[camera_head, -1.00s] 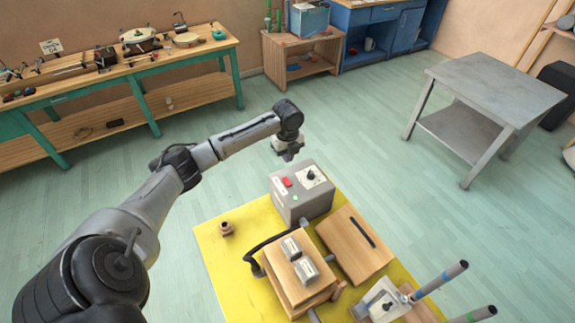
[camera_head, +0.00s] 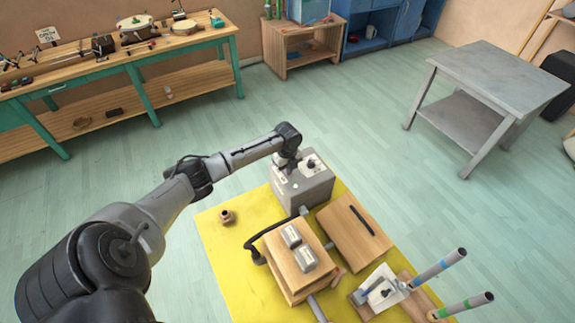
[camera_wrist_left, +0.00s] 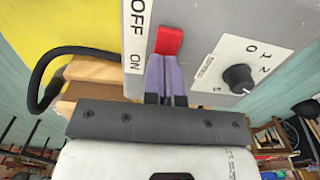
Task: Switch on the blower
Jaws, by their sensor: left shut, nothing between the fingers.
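The blower is a grey box (camera_head: 300,190) at the far end of the yellow board in the head view. In the left wrist view its grey face (camera_wrist_left: 205,20) carries a red rocker switch (camera_wrist_left: 169,41), a label (camera_wrist_left: 136,35) reading OFF and ON, and a black knob (camera_wrist_left: 238,78) on a white plate. My left gripper (camera_wrist_left: 166,62) is shut and empty, its purple fingertips at the edge of the red switch by the ON end. They look to be touching or very close; I cannot tell which. In the head view my left gripper (camera_head: 286,162) hides the switch.
A black hose (camera_head: 262,243) curves beside the box.

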